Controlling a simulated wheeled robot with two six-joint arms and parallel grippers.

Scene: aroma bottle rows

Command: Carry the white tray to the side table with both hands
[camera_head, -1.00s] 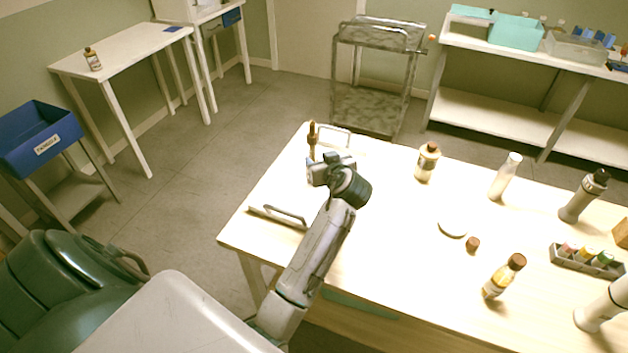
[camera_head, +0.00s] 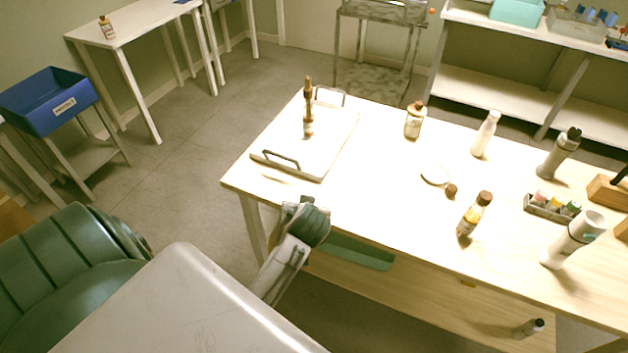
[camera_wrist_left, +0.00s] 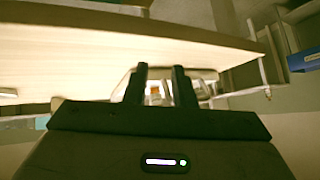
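The white tray (camera_head: 333,140) lies on the left end of the wooden table, with a dark handle at its near end (camera_head: 281,159) and another at its far end (camera_head: 329,96). A brown bottle (camera_head: 308,122) stands upright on it near the left edge. My left gripper (camera_head: 287,208) is in front of the table's near edge, apart from the tray. In the left wrist view its two dark fingers (camera_wrist_left: 161,84) stand apart with a gap. A small blurred orange and white patch shows beyond the gap; nothing is clearly held. My right gripper is not in view.
Several bottles stand right of the tray, including an amber one (camera_head: 414,120) and a white one (camera_head: 485,134). A side table (camera_head: 130,25) with one bottle is at the back left. A blue bin (camera_head: 50,100) stands left. Grey floor (camera_head: 190,140) lies open between.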

